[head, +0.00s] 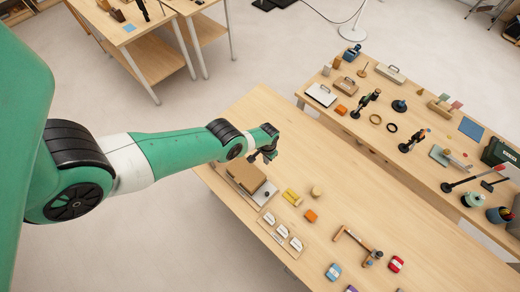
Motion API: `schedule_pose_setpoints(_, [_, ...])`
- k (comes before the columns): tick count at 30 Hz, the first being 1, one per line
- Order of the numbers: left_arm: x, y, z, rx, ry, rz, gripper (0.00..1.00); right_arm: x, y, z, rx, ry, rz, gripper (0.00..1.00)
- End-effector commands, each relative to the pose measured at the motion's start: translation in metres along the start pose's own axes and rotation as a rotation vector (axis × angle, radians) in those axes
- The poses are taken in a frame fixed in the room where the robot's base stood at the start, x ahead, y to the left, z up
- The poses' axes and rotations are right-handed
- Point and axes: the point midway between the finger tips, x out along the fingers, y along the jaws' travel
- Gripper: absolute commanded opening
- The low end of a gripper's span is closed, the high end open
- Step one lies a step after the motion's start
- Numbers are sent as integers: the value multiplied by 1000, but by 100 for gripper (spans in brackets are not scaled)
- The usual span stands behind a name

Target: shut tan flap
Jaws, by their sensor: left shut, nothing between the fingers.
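The tan flap (246,174) is a flat brown panel at the left end of the near table, over a light grey base (264,194). It looks slightly raised or tilted, but I cannot tell its exact angle. My left gripper (254,158) is shut and empty, just above the far edge of the flap. I cannot tell whether it touches the flap. The wrist hides part of that edge. My right gripper is not in view.
Near the flap on the table (345,192) are a yellow block (292,197), a wooden cylinder (316,190), an orange block (311,216) and a tray of white pieces (280,231). A wooden frame (352,241) stands farther right. A cluttered second table (400,105) lies behind.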

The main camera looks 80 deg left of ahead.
Motion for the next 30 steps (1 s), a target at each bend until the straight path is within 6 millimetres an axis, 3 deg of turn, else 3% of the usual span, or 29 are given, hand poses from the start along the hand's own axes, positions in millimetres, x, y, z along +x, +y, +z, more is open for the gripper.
schedule_pose_setpoints(15, [-48, 0, 0, 0, -1, 0, 0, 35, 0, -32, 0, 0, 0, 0])
schedule_pose_setpoints(26, [-49, 0, 0, 1, 0, 0, 0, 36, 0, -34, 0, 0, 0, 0])
schedule_pose_setpoints(29, [-57, 0, -17, 3, 47, 2, 0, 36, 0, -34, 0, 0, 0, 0])
schedule_pose_setpoints(30, [-65, 1, -33, 4, 90, 3, 0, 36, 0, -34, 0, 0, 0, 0])
